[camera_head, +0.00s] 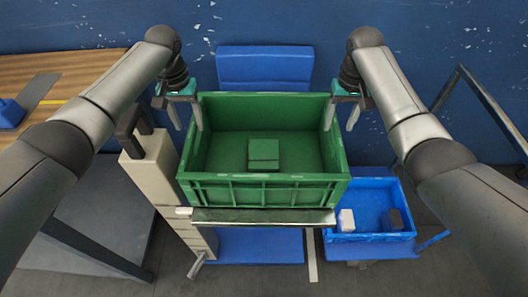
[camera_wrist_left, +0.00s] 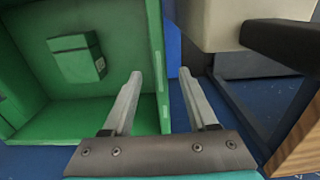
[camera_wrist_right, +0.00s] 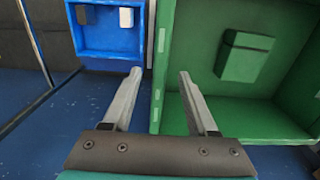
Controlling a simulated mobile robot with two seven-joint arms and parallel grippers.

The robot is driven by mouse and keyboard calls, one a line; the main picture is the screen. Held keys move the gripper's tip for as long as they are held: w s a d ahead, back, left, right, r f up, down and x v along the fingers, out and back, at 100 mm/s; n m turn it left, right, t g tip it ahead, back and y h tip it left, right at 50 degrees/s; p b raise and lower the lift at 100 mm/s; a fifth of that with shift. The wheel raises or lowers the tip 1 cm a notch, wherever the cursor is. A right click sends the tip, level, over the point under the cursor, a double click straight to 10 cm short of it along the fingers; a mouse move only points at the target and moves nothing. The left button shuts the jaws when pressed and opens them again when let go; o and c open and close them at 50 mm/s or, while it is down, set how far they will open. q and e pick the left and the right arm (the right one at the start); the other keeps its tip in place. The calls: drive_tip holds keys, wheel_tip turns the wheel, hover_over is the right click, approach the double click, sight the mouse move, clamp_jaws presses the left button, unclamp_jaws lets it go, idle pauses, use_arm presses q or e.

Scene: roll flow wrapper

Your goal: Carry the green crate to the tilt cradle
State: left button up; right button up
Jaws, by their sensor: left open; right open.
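The green crate (camera_head: 262,192) is upright in the middle of the head view, with a small green box (camera_head: 263,152) inside. My left gripper (camera_head: 187,120) is open at the crate's left wall; in the left wrist view that wall (camera_wrist_left: 157,75) shows between its fingers. My right gripper (camera_head: 341,120) is open at the right wall; in the right wrist view that wall (camera_wrist_right: 160,85) lies between its fingers. Neither is shut on a wall. A blue panel (camera_head: 264,68) behind the crate and a blue surface (camera_head: 258,246) below it show; I cannot tell whether these belong to the tilt cradle.
A metal bar (camera_head: 262,216) runs along the crate's front. A beige column (camera_head: 152,165) stands close at left. A blue tray (camera_head: 372,237) with a white block and a dark block is at lower right. A wooden table (camera_head: 65,72) stands far left, a metal frame (camera_head: 490,105) far right.

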sight(196, 144)
use_arm(q)
wheel_tip(196, 144, down, 8)
drive_tip(key=shift+f, duration=0.1)
use_arm(e)
wheel_tip(196, 144, down, 8)
drive_tip(key=shift+f, duration=0.1)
use_arm(q)
clamp_jaws()
use_arm(e)
clamp_jaws()
use_arm(q)
drive_tip(key=shift+a, duration=0.1)
idle(0.9)
use_arm(e)
drive_tip(key=shift+w, duration=0.1)
